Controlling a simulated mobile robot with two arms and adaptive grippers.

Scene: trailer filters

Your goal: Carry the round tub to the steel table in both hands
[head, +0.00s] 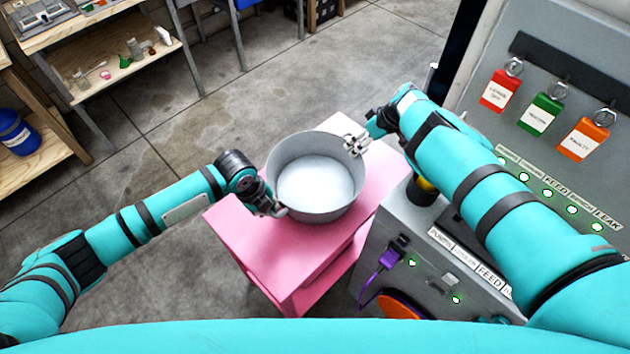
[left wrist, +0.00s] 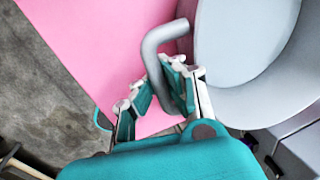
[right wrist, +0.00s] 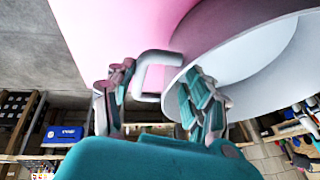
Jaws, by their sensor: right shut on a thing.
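The round grey tub (head: 316,218) is upright over a pink stand (head: 235,215), with a pale, smooth inside; whether its base touches the stand is hidden. My left gripper (head: 275,208) is at the tub's near-left side, its fingers on either side of a grey loop handle (left wrist: 153,58); I cannot tell whether they grip it. The tub wall (left wrist: 235,95) is just right of it in the left wrist view. My right gripper (head: 362,138) is at the far-right side, shut on the other loop handle (right wrist: 158,57). I cannot pick out the steel table for sure.
A grey machine panel (head: 455,240) with labels, green lights and red, green and orange tags (head: 541,114) stands close on the right. Wooden shelves (head: 110,68) with small items and a blue container (head: 18,132) are at left. Concrete floor (head: 170,130) lies open between.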

